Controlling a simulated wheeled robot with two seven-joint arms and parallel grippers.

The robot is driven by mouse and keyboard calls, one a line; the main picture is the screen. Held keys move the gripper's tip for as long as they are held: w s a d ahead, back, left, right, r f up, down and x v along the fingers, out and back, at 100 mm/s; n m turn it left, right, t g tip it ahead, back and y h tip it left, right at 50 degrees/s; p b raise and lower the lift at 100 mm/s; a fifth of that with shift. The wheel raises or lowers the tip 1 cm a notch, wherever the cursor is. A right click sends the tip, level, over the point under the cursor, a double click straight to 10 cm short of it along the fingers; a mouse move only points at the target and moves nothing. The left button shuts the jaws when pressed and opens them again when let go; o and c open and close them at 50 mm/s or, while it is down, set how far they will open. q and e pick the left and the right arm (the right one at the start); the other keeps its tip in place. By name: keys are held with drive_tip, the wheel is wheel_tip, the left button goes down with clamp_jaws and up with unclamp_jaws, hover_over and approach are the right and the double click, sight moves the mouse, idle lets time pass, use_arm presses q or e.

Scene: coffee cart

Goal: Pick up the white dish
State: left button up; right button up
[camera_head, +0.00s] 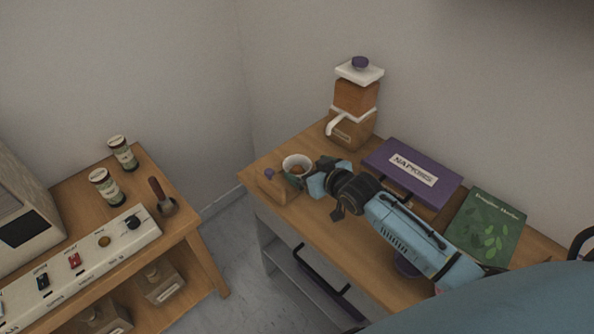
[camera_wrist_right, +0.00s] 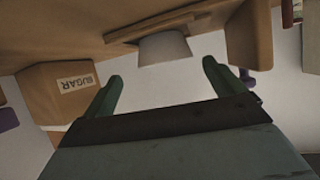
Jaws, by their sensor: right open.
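The white dish (camera_head: 297,162) is a small round bowl with brown contents. It stands on the wooden table near its left end, and it also shows in the right wrist view (camera_wrist_right: 165,48). My right gripper (camera_head: 303,181) is close beside the dish on its near right side. In the right wrist view its two fingers (camera_wrist_right: 163,88) are apart, with the dish ahead and nothing visible between the tips. The dish's lower near side is partly hidden by the gripper in the head view. My left gripper is not in view.
A small wooden box with a purple knob (camera_head: 273,187) stands just left of the gripper. A purple napkins box (camera_head: 385,158) and green book (camera_head: 488,229) lie right. A side counter (camera_head: 75,195) stands left.

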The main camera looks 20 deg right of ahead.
sight(291, 161)
drive_tip(key=shift+w+a+f, duration=0.15)
drive_tip(key=shift+w+a, duration=0.05)
drive_tip(key=shift+w, duration=0.25)
drive_tip(key=x, duration=0.3)
drive_tip(key=shift+w+a+f+b, duration=0.15)
drive_tip(key=shift+w+a+b, duration=0.05)
drive_tip(key=shift+a+b, duration=0.1)
drive_tip(key=shift+w+f, duration=0.15)
drive_tip(key=shift+w, duration=0.25)
drive_tip(key=c, duration=1)
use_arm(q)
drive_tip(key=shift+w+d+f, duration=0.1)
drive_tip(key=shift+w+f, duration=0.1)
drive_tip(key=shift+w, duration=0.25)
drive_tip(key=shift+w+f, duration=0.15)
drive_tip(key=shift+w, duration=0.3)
use_arm(e)
drive_tip(key=shift+c, duration=0.5)
